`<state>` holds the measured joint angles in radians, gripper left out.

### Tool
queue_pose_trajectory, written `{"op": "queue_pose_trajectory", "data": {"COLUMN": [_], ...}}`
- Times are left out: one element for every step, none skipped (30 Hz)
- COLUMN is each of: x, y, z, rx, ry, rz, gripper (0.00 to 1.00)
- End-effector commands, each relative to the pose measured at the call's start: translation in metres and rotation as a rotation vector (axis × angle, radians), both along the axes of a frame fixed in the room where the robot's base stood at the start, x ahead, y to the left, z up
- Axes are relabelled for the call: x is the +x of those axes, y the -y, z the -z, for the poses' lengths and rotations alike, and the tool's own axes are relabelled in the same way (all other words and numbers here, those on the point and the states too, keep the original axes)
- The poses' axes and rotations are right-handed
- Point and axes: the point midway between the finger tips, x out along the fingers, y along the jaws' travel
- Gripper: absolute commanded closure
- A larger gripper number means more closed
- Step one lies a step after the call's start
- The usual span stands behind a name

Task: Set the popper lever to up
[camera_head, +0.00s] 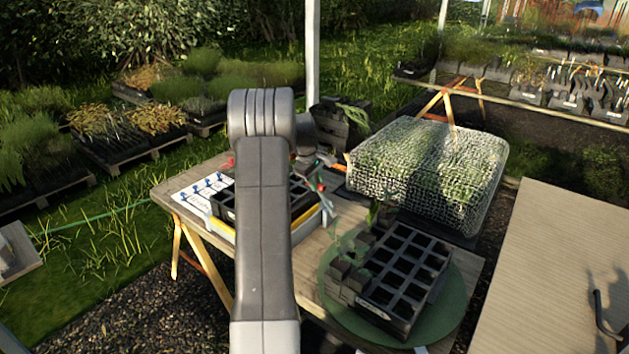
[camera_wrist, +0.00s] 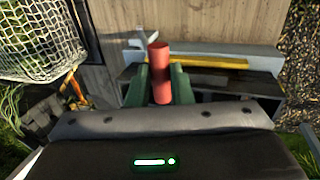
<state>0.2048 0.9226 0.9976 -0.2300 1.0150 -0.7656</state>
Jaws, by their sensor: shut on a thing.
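My gripper (camera_wrist: 160,88) shows in the wrist view with its two green fingers shut on a red cylindrical grip (camera_wrist: 159,60), which looks like the popper lever's handle. The grip stands roughly upright in the picture, leaning slightly. Behind it is a grey-blue body with a yellow bar (camera_wrist: 214,62), apparently the popper. In the head view the popper's grey-blue edge (camera_head: 314,222) shows beside a black cell tray (camera_head: 224,208). My arm covers the middle of it there. My gripper and the lever's lower part are hidden in that view.
The wooden table (camera_head: 178,186) also carries a second cell tray (camera_head: 408,262) with small pots on a green round mat (camera_head: 452,315). A mesh-covered frame (camera_head: 430,170) stands at the back right.

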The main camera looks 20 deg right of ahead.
Motion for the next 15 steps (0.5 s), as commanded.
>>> {"op": "queue_pose_trajectory", "data": {"x": [0.0071,0.0070,0.0069,0.0069,0.0069,0.0069,0.0070,0.0069,0.0071,0.0071,0.0072,0.0072,0.0071,0.0071,0.0070], "y": [0.0094,0.0096,0.0098,0.0100,0.0100,0.0100,0.0100,0.0100,0.0099,0.0099,0.0098,0.0097,0.0096,0.0095,0.0094], "z": [-0.0139,-0.0141,-0.0145,-0.0147,-0.0150,-0.0153,-0.0156,-0.0158,-0.0159,-0.0160,-0.0159,-0.0156,-0.0154,-0.0150,-0.0148], "rx": [-0.022,-0.022,-0.022,-0.021,-0.022,-0.022,-0.022,-0.022,-0.022,-0.022,-0.022,-0.021,-0.021,-0.022,-0.021], "ry": [0.035,0.035,0.036,0.036,0.037,0.037,0.037,0.037,0.039,0.039,0.039,0.038,0.038,0.037,0.036], "rz": [-0.001,-0.001,0.000,0.000,0.000,0.000,0.000,0.001,0.001,0.001,0.001,0.000,0.000,0.000,0.000], "gripper": [1.00,1.00,1.00,1.00,1.00,1.00,1.00,0.78,0.71,0.65,0.59,0.59,0.59,0.59,0.59]}}
